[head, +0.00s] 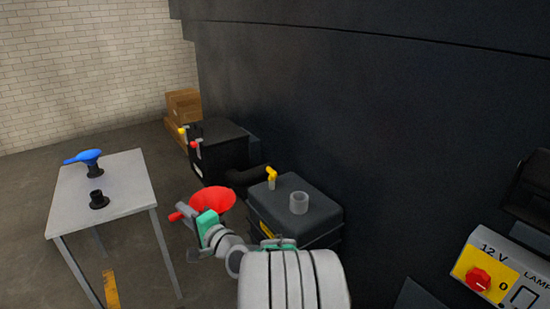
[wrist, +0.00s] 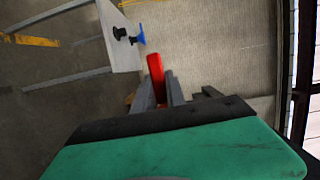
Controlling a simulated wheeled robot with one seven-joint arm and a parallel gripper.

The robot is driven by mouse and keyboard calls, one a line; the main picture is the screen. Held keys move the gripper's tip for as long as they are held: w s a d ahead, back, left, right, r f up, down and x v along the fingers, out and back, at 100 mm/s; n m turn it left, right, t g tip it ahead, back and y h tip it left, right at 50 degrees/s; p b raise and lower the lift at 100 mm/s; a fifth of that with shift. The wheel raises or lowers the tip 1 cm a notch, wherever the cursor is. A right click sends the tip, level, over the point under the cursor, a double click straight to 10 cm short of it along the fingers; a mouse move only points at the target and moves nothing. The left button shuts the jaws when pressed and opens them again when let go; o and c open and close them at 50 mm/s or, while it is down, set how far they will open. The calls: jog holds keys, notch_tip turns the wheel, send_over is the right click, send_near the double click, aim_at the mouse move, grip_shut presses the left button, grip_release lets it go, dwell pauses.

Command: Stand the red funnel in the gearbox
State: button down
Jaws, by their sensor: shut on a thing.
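The red funnel (head: 212,200) is held in the air beside the gearbox, its wide bowl showing in the head view. My gripper (head: 184,213) is shut on a red part of it, which sticks out past the fingers. In the wrist view a red strip of the funnel (wrist: 156,70) shows between the fingers (wrist: 160,92). The gearbox (head: 300,217) is the dark box to the right of the funnel. A grey open filler neck (head: 299,202) and a yellow-handled dipstick (head: 271,176) stand on its top. The funnel's spout is hidden, and the funnel is apart from the neck.
A grey table (head: 120,190) at the left carries a blue item (head: 88,160) on a black stand and a short black part (head: 97,200). A black battery-like box (head: 222,155) and cardboard boxes (head: 184,104) stand behind. A dark wall (head: 400,120) rises behind the gearbox.

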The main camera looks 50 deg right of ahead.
jog(key=s+d+r+m+h, duration=0.2)
jog(key=d+r+h, duration=0.1)
jog(key=d, duration=0.6)
jog(key=s+d+r+m+g+h, duration=0.1)
jog(key=s+d+r+m+h, duration=0.1)
jog(key=d, duration=0.6)
jog(key=s+d+r+m+g+h, duration=0.1)
jog(key=s+d+r+h, duration=0.3)
jog(key=d, duration=0.5)
jog(key=shift+d+r+m+b, duration=0.3)
jog(key=shift+r+m+b, duration=0.15)
jog(key=shift+r+m, duration=0.25)
notch_tip(320, 180, down, 10)
jog(key=b, duration=0.8)
jog(key=shift+b, duration=0.4)
jog(key=shift+s+a+f, duration=0.1)
